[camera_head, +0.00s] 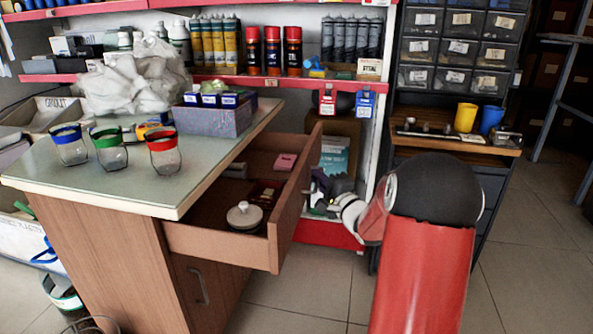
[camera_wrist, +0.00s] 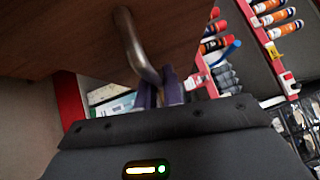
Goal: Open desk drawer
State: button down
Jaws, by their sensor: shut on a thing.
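The desk (camera_head: 120,245) has a pale top and wooden sides. Its drawer (camera_head: 215,240) is pulled well out; a round lidded item (camera_head: 244,215), a pink block (camera_head: 285,162) and a dark box (camera_head: 264,192) lie inside. The drawer's front panel also shows in the wrist view (camera_wrist: 55,35), with a metal bar handle (camera_wrist: 135,48). My gripper (camera_wrist: 160,88) is at the handle's near end, its purple fingers shut on it. In the head view the gripper (camera_head: 320,195) is at the outer side of the drawer front, its fingertips partly hidden by the panel.
Glass jars with coloured rims (camera_head: 107,148) and a box of blue-labelled items (camera_head: 213,115) stand on the desk. A cupboard door (camera_head: 203,285) is below the drawer. Red-edged shelves (camera_head: 300,84) and a bench with cups (camera_head: 455,150) stand behind. Tiled floor (camera_head: 310,285) is clear in front.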

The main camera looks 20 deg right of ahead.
jog(key=shift+s+d+p, duration=0.2)
jog(key=shift+s+d, duration=0.3)
jog(key=shift+d, duration=0.15)
jog(key=shift+s+d+p, duration=0.15)
jog(key=shift+s+d, duration=0.3)
jog(key=shift+d, duration=0.2)
jog(key=c, duration=1.5)
grip_release()
jog(key=shift+c, duration=0.2)
jog(key=s+d+f, duration=0.1)
jog(key=s, duration=0.6)
jog(key=shift+s, duration=0.3)
jog(key=shift+f, duration=0.1)
